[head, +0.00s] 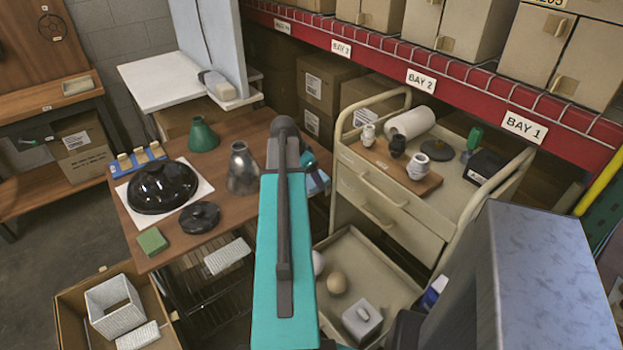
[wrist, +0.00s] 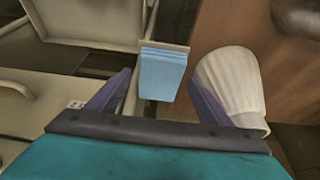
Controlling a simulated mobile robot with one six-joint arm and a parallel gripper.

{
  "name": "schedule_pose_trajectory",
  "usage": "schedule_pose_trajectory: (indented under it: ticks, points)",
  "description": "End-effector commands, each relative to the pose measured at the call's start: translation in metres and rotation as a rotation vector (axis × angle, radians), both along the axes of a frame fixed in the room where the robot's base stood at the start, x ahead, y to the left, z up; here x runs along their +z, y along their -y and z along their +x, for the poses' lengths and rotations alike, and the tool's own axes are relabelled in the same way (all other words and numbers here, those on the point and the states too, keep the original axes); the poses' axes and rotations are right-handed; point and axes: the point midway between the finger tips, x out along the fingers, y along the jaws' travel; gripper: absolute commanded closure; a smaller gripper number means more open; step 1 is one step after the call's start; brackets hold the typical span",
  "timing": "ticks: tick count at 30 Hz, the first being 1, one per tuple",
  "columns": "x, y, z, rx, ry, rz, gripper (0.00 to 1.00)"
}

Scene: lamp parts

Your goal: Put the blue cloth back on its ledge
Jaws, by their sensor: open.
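The light blue cloth (wrist: 163,75) hangs folded from a narrow pale ledge (wrist: 166,45) in the wrist view. Part of it shows in the head view (head: 318,184), just right of my arm at the work table's right side. My gripper (wrist: 160,80) is open, its two purple fingers apart. In the wrist view the cloth appears between and beyond the fingertips, with nothing gripped. I cannot tell how far the fingers are from it. In the head view my arm hides the fingers and part of the cloth.
A pale conical shade (wrist: 230,85) appears close to the right finger. The brown work table (head: 235,133) holds a black dome (head: 162,186) and a green cone (head: 203,135). A beige trolley (head: 372,205) with lamp parts stands right of my arm.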

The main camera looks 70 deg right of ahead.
Motion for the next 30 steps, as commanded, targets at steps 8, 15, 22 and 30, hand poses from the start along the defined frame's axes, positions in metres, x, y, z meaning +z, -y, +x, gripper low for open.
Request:
schedule_pose_trajectory:
  ticks: [8,15,22,30]
  points:
    - [0.027,-0.01,0.007,0.002,0.001,-0.002,0.27]
    - [0.053,-0.019,0.013,0.002,0.001,-0.002,0.27]
    - [0.078,-0.028,0.018,0.002,0.001,-0.002,0.27]
    - [0.098,-0.035,0.023,0.001,0.0,-0.001,0.27]
